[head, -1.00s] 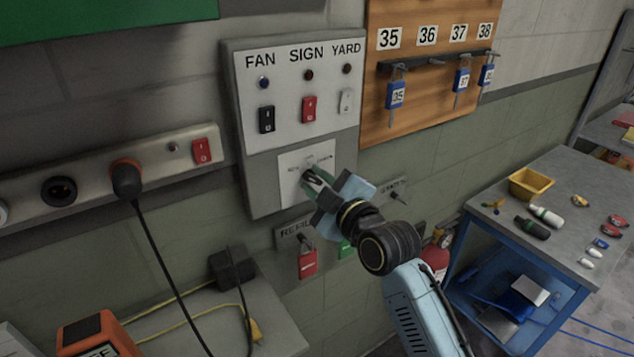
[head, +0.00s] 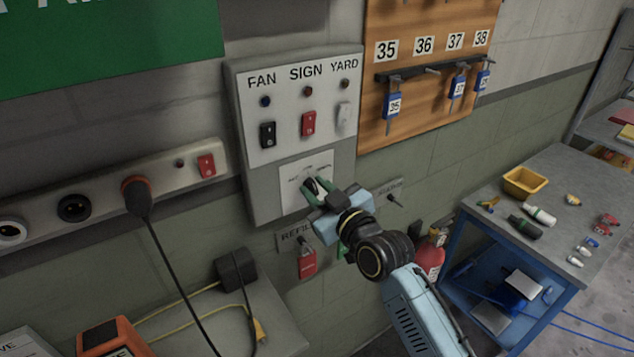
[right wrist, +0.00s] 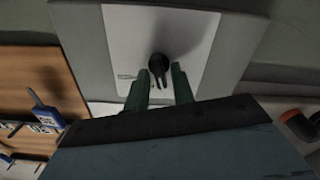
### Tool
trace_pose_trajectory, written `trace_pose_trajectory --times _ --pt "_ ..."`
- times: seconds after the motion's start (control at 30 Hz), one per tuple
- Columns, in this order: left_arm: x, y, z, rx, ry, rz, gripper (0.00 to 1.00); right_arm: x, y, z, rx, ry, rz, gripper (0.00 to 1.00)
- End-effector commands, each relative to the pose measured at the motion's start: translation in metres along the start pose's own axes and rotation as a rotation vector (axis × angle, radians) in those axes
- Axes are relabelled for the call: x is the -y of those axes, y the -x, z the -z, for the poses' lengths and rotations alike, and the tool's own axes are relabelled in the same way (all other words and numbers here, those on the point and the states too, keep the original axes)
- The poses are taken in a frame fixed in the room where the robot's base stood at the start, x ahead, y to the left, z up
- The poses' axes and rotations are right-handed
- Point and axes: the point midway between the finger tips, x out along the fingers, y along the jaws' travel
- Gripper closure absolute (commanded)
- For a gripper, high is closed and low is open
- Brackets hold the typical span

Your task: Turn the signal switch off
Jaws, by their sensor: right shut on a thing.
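A grey wall panel (head: 240,150) carries FAN, SIGN and YARD rocker switches: black (head: 267,134), red (head: 308,124) and white (head: 343,114). Below them a white plate (head: 289,171) holds a small black rotary knob (head: 311,187). The knob also shows in the right wrist view (right wrist: 159,65), with its pointer towards the gripper. The plate's small labels are too blurred to read. My right gripper (head: 314,193) is at the plate, its green fingers (right wrist: 161,84) shut on the knob and partly hiding it. My left gripper is not in view.
A power strip with a plugged black cable (head: 136,197) is at the left. A blue cart (head: 452,259) stands right.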

Motion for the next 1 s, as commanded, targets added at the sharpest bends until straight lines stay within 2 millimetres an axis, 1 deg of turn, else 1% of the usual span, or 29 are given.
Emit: trace_pose_trajectory --times 0.03,0.1,0.4,0.63,1.0 --pt "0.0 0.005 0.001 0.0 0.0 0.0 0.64 -0.001 0.0 0.002 0.001 -0.035 0.0 0.98" --pt "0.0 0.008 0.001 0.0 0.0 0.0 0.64 -0.001 0.0 0.002 0.001 -0.087 0.0 0.98" --pt "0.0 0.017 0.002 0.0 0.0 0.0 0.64 -0.002 0.0 0.001 0.0 -0.242 0.0 0.98" --pt "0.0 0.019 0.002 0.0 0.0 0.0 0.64 -0.002 0.0 0.0 -0.001 -0.289 0.0 0.98" --pt "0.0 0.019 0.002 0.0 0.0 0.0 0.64 -0.002 0.0 0.0 -0.002 -0.295 -0.001 0.98"
